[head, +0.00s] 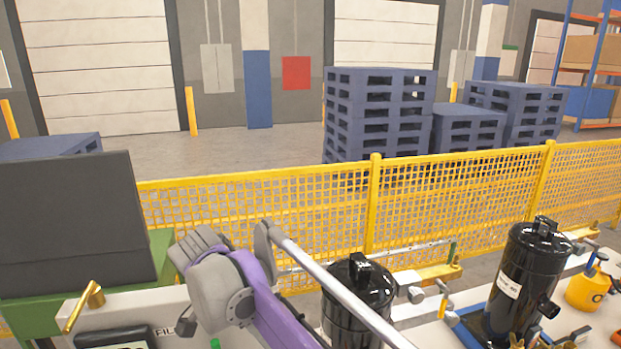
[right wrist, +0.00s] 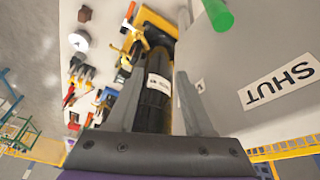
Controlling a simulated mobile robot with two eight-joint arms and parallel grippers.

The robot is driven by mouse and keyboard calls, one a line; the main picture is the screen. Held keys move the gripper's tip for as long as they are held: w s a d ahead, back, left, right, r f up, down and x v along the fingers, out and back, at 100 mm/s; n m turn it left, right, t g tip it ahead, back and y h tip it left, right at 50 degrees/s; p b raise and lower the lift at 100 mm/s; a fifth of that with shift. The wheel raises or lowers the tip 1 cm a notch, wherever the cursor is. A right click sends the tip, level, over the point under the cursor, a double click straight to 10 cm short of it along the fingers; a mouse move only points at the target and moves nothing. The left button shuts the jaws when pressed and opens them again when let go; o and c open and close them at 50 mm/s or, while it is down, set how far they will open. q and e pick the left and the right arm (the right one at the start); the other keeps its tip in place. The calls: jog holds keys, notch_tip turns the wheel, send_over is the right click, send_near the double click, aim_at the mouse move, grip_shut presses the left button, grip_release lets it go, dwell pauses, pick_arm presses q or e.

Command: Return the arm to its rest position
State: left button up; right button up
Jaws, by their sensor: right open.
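My right gripper (head: 226,245), on its purple and grey arm, is raised at the lower middle of the head view, above the front work surface. In the right wrist view my right gripper (right wrist: 160,68) has its two grey fingers spread apart. A black cylinder with a white label (right wrist: 158,88) shows beyond and between them; I see no contact with either finger. In the head view a black compressor (head: 357,300) stands just right of the arm, partly hidden by a silver bar (head: 335,290). My left gripper is not in view.
A second black compressor (head: 522,282) and a yellow container (head: 586,290) stand at right. A green unit with a dark panel (head: 70,225) and a brass handle (head: 85,300) are at left. A yellow mesh fence (head: 325,210) runs behind. A panel marked SHUT (right wrist: 265,95) lies close right of the fingers.

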jog(key=s+d+f+n+y, duration=0.1)
jog(key=s+d+f+n, duration=0.1)
jog(key=d, duration=0.6)
jog(key=s+d+f+n+y, duration=0.1)
jog(key=s+d+f+n, duration=0.15)
jog(key=d, duration=0.65)
jog(key=s+d+f+n+t+y, duration=0.1)
jog(key=s+d+f+n+t, duration=0.3)
jog(key=s+d+f, duration=0.7)
jog(key=shift+s+d+f+n, duration=0.4)
jog(key=shift+s+f+n, duration=0.05)
jog(key=shift+s+f, duration=0.2)
jog(key=shift+a, duration=0.1)
